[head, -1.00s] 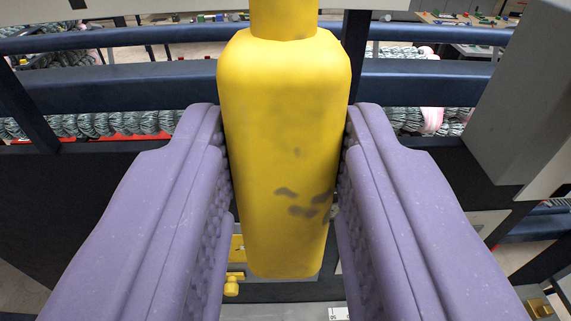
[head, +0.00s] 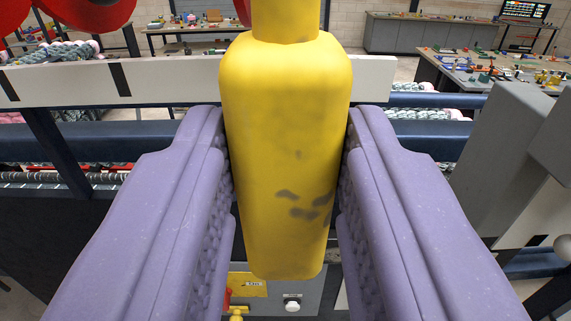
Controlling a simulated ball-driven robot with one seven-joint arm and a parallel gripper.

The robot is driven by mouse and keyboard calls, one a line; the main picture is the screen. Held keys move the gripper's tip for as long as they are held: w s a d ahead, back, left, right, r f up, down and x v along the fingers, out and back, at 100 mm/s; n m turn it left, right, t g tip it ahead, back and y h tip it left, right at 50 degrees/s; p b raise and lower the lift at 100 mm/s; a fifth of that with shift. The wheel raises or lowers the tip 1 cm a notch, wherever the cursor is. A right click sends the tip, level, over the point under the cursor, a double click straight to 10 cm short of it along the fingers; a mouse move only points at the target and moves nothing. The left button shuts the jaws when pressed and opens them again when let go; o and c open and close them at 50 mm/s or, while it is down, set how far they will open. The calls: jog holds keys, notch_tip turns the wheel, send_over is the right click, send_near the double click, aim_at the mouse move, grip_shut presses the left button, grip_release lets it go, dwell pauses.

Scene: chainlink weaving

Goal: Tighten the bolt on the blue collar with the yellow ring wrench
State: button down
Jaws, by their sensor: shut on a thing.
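My gripper (head: 288,190) has two purple padded fingers, shut on the yellow ring wrench (head: 285,150). The wrench's thick yellow handle, with grey worn smudges, stands between the pads. Its narrower shaft runs up past the top edge of the picture, so the ring end is out of view. I see no blue collar and no bolt that I can tell to be the one on it.
A white beam (head: 180,80) and dark blue rails (head: 420,141) cross behind the wrench. A grey box (head: 505,150) stands close on the right. Red round parts (head: 85,14) show at upper left. Cluttered workbenches (head: 480,70) stand farther back. A grey panel with a white knob (head: 292,303) lies below.

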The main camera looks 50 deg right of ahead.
jog(key=shift+b+x, duration=0.55)
jog(key=shift+x, duration=2.2)
jog(key=shift+s+r+b, duration=0.1)
jog(key=shift+b, duration=0.45)
jog(key=shift+d, duration=0.1)
jog(key=shift+b+x, duration=0.65)
jog(key=shift+x, duration=0.95)
jog(key=c, duration=1.6)
grip_release()
grip_shut()
jog(key=shift+a+b, duration=0.25)
jog(key=shift+b, duration=0.4)
